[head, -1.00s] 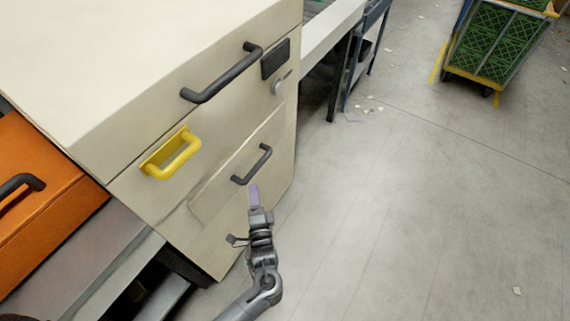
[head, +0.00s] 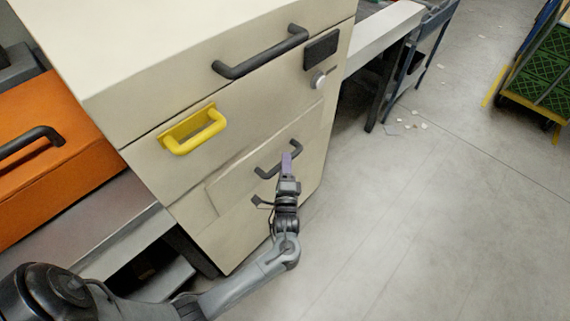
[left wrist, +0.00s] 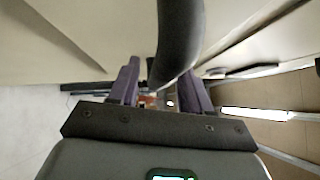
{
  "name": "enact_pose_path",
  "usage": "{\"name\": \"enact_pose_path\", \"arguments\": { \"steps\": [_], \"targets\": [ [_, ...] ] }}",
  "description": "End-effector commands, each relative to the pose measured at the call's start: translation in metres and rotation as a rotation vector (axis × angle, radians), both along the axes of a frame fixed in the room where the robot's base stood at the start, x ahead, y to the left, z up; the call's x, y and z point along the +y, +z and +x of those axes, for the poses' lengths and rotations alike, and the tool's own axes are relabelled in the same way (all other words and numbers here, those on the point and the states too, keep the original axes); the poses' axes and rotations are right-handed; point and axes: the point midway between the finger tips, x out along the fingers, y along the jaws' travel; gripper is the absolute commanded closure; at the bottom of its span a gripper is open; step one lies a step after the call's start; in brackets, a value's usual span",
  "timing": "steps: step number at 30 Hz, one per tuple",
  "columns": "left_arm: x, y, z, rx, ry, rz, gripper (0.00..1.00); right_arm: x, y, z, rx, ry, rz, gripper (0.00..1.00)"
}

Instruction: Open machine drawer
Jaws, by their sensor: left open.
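The beige machine cabinet (head: 190,90) has a dark bar handle (head: 262,54) on its top drawer, a yellow handle (head: 196,133) below it, and a smaller dark handle (head: 265,172) on a lower panel. My left gripper (head: 287,162) is at that lower dark handle and overlaps its middle in the head view. In the left wrist view, the two purple fingers (left wrist: 160,85) stand apart, with the dark handle (left wrist: 178,45) passing above and partly between them. Contact cannot be told. The drawer front looks flush. My right gripper does not show.
An orange unit (head: 50,145) with a dark handle stands left of the cabinet. A grey bench (head: 385,25) adjoins it at the back right. A cart with green crates (head: 545,90) stands at far right. The floor (head: 430,220) to the right is mostly clear.

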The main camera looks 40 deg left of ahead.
Motion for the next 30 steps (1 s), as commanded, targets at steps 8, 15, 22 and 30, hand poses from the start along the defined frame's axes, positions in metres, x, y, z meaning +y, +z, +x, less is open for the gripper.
{"name": "enact_pose_path", "arguments": {
  "steps": [8,15,22,30],
  "targets": [
    [0.0077,0.0017,0.0085,0.000,0.000,0.000,0.52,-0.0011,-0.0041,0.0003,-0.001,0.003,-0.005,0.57],
    [0.0076,0.0016,0.0083,0.000,0.000,0.000,0.56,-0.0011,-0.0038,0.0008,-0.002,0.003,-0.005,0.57],
    [0.0075,0.0015,0.0082,0.001,0.000,-0.001,0.92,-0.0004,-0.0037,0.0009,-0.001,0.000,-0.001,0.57],
    [0.0074,0.0015,0.0082,0.001,0.000,-0.001,1.00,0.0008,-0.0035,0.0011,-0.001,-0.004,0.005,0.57]
  ]
}}
